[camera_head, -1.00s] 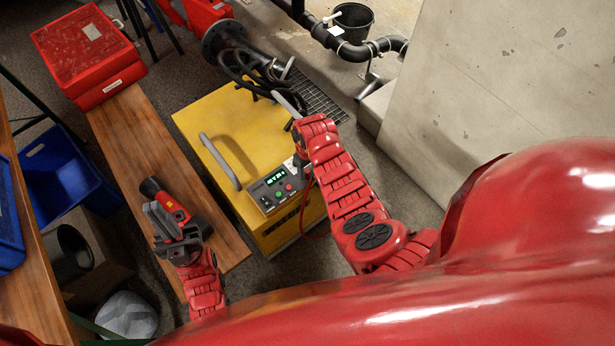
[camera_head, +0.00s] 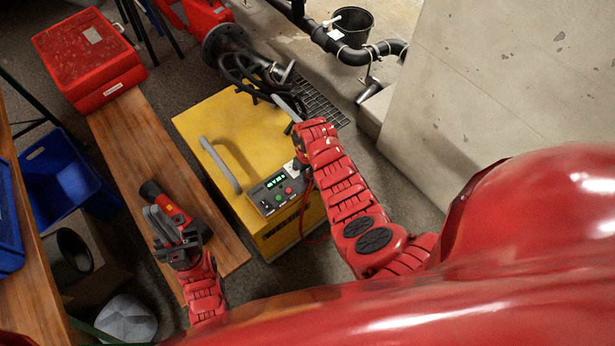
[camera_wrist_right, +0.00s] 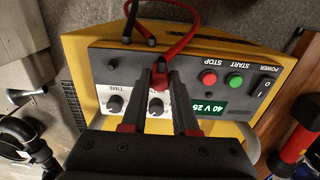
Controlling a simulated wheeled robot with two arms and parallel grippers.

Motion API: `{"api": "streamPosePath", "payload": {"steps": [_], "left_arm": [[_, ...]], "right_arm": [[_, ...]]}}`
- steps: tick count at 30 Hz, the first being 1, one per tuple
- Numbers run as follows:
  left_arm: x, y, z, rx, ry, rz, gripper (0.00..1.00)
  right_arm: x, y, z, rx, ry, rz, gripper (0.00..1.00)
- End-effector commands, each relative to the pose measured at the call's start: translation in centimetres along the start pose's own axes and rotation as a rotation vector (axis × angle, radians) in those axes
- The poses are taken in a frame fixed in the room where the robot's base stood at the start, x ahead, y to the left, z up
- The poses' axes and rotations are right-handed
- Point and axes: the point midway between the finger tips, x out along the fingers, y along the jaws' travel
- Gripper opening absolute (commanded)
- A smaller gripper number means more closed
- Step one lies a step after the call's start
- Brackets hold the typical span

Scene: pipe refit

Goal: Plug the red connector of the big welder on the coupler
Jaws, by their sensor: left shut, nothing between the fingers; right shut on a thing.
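The big welder (camera_head: 205,115) is a yellow box with a grey handle, standing right of the bench. Its control panel (camera_head: 277,190) carries a lit green display, buttons and knobs. My right gripper (camera_head: 299,166) is over the panel's right end, mostly hidden by its arm. In the right wrist view the right gripper (camera_wrist_right: 160,88) is shut on the red connector (camera_wrist_right: 161,74), whose red cable (camera_wrist_right: 181,42) loops upward. My left gripper (camera_head: 158,216) is shut and empty above the bench. I cannot make out the coupler with certainty.
A wooden bench (camera_head: 130,130) bears a red case (camera_head: 90,55) and a red and black tool (camera_head: 167,203) beside my left gripper. Black cables (camera_head: 240,72) lie at the welder's far end.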

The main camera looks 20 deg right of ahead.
Motion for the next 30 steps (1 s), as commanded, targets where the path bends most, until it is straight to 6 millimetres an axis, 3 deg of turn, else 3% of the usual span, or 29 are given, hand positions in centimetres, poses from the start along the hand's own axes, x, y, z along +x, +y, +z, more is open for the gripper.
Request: {"api": "streamPosePath", "payload": {"steps": [21,30], "left_arm": [[2.1,-0.1,-0.4,0.0,0.0,0.0,0.0],[2.2,-0.1,-0.4,0.0,0.0,0.0,0.0]], "right_arm": [[-3.0,0.0,0.0,0.0,0.0,0.0,0.0],[-3.2,0.0,0.0,0.0,0.0,0.0,0.0]]}}
